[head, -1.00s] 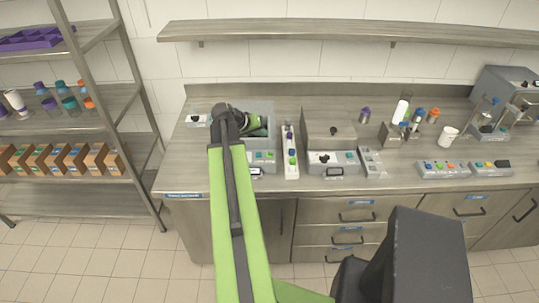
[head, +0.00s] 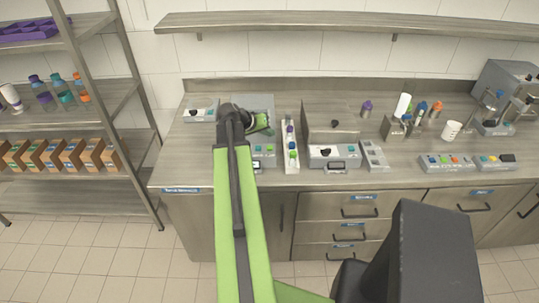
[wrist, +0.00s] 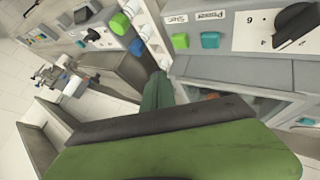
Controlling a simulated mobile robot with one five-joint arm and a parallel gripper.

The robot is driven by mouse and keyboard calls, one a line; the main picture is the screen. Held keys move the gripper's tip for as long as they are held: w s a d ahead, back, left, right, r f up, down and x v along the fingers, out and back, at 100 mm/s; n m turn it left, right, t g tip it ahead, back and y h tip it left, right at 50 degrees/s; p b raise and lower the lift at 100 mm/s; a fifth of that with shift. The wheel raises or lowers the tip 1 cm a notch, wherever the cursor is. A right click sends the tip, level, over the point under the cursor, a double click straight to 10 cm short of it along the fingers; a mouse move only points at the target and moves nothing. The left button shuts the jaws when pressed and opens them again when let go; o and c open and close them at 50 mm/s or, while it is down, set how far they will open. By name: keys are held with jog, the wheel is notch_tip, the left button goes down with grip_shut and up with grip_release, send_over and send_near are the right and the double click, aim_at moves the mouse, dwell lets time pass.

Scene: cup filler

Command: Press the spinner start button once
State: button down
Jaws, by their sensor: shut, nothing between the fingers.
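A grey device (head: 262,160) stands at the bench's left part, beside my wrist. In the wrist view its front panel (wrist: 244,34) shows close up. The panel carries a green button (wrist: 180,41), whose label looks like "Start", a teal button (wrist: 210,40) labelled "Power", and a black dial (wrist: 296,22). A similar device (head: 334,152) stands to its right. No spinner name is readable. My gripper (head: 262,122) is shut and empty above the left device's rear part; in the wrist view its green fingers (wrist: 157,88) end apart from the green button.
A narrow white rack with coloured caps (head: 291,148) stands between the two devices. Small button boxes (head: 447,161) lie on the bench's right, with cups and bottles behind. A shelf unit (head: 128,120) is at the left. A wall shelf (head: 340,22) runs above.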

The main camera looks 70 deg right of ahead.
aim_at(268, 148)
notch_tip(268, 148, down, 4)
jog(key=b, duration=0.3)
jog(key=shift+f, duration=0.2)
jog(key=shift+r, duration=0.1)
dwell(1.4)
jog(key=shift+w+f+b, duration=0.2)
jog(key=shift+f+b, duration=0.2)
jog(key=shift+f+b, duration=0.5)
dwell(0.6)
jog(key=shift+r, duration=0.1)
jog(key=shift+r+p, duration=0.8)
jog(key=shift+p, duration=0.1)
